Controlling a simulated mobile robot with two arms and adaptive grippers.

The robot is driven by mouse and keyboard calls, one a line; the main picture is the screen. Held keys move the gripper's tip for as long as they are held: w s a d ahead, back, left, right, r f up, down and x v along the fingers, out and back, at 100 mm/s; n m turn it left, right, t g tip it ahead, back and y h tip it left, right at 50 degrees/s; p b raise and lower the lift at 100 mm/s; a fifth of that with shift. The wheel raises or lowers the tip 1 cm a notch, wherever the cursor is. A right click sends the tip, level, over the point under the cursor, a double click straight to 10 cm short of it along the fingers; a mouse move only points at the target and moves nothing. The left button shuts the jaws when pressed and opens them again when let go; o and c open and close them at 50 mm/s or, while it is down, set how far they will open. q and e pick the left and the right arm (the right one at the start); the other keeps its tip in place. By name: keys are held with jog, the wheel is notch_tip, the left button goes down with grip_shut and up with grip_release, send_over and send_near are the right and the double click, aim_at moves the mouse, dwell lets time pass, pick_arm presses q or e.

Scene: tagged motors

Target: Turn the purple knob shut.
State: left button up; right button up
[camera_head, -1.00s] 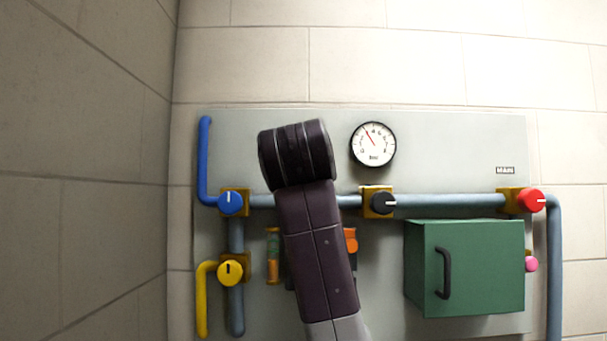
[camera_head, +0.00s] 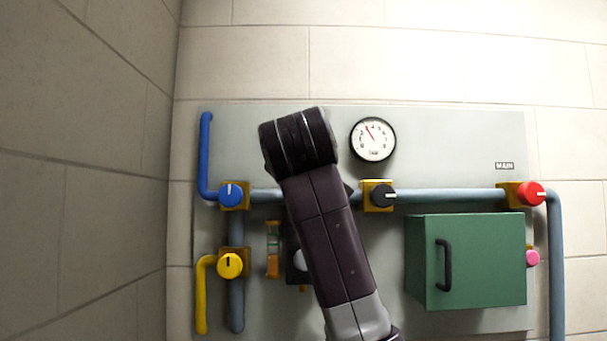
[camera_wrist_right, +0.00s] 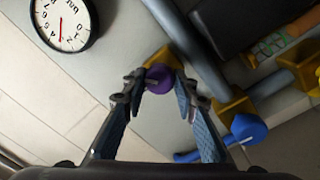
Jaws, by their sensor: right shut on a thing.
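The purple knob (camera_wrist_right: 159,79) shows in the right wrist view on a yellow valve body on the blue-grey pipe. My right gripper (camera_wrist_right: 158,92) has one finger on each side of the knob and is shut on it. No pointer mark on the knob can be made out. In the head view my right arm covers the purple knob and the gripper. My left gripper is in neither view.
A pressure gauge (camera_head: 373,139) hangs above the pipe. Blue (camera_head: 231,195), yellow (camera_head: 230,265), black (camera_head: 383,196), red (camera_head: 531,194) and pink (camera_head: 532,258) knobs sit around it. A green box (camera_head: 466,261) with a handle juts out at lower right.

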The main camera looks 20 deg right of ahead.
jog(key=shift+n+b, duration=1)
jog(key=shift+n, duration=4.3)
jog(key=o, duration=1.2)
jog(key=shift+c, duration=0.2)
jog(key=v, duration=1.2)
jog(key=shift+d+f, duration=0.2)
